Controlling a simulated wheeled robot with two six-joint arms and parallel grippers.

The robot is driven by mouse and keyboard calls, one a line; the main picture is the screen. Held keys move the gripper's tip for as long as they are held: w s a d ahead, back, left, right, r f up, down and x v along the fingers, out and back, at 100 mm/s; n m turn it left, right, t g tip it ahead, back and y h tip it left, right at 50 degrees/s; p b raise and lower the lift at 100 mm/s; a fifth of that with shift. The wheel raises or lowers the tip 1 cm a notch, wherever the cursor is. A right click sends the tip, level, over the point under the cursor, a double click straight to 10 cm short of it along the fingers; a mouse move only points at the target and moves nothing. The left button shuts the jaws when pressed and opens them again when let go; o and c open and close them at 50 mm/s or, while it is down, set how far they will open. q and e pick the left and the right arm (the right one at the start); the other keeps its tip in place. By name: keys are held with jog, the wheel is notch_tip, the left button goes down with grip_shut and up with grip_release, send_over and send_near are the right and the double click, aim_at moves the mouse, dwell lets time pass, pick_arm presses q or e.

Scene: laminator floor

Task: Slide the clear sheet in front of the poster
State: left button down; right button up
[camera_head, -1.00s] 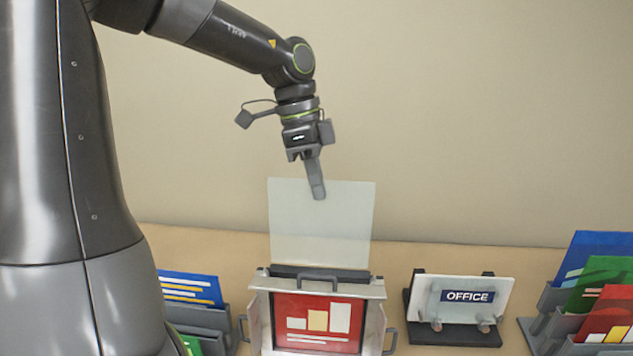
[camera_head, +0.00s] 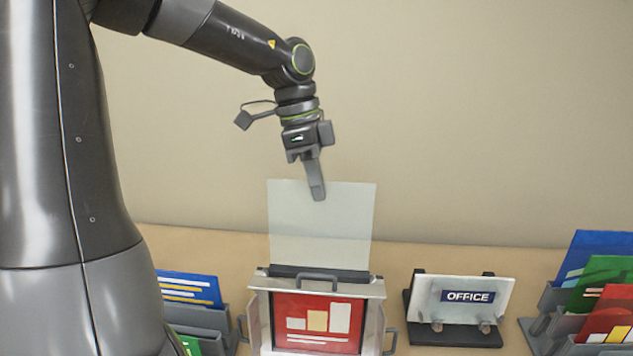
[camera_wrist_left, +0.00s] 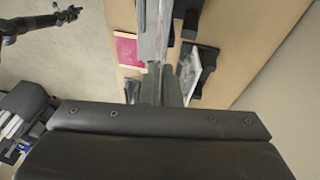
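The clear sheet (camera_head: 320,230) stands upright behind the top of the metal frame (camera_head: 262,282), its lower edge at the dark slot there. The red poster (camera_head: 315,325) with pale bars sits in the frame; it shows in the left wrist view (camera_wrist_left: 127,48) as a red patch. My left gripper (camera_head: 317,190) is at the sheet's top edge, pointing down, its fingers close together and apparently shut on the sheet. In the left wrist view the fingers (camera_wrist_left: 162,85) meet near the frame. My right gripper (camera_wrist_left: 68,14) seems to show small at the upper left there; its fingers are unclear.
An OFFICE sign (camera_head: 468,297) on a black stand is right of the frame. Folder racks stand at the far left (camera_head: 195,318) and far right (camera_head: 545,325). The table strip behind them is bare, with a plain wall (camera_head: 450,120) beyond.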

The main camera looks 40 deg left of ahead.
aim_at(318, 267)
pick_arm(q)
jog(key=shift+f, duration=0.1)
jog(key=shift+s+d+f+b, duration=0.1)
jog(key=shift+f+b, duration=0.65)
jog(key=shift+b, duration=0.05)
jog(key=shift+s+d+f+b, duration=0.1)
jog(key=shift+f+b, duration=0.65)
jog(key=shift+f, duration=0.2)
jog(key=f+b, duration=0.3)
jog(key=s+f+b, duration=0.1)
jog(key=f+b, duration=0.2)
jog(key=f, duration=0.1)
jog(key=d+f+b, duration=0.1)
jog(key=f+b, duration=0.2)
jog(key=shift+s+f+b, duration=0.2)
jog(key=shift+s+b, duration=0.05)
jog(key=shift+b, duration=0.15)
jog(key=c, duration=2.1)
grip_release()
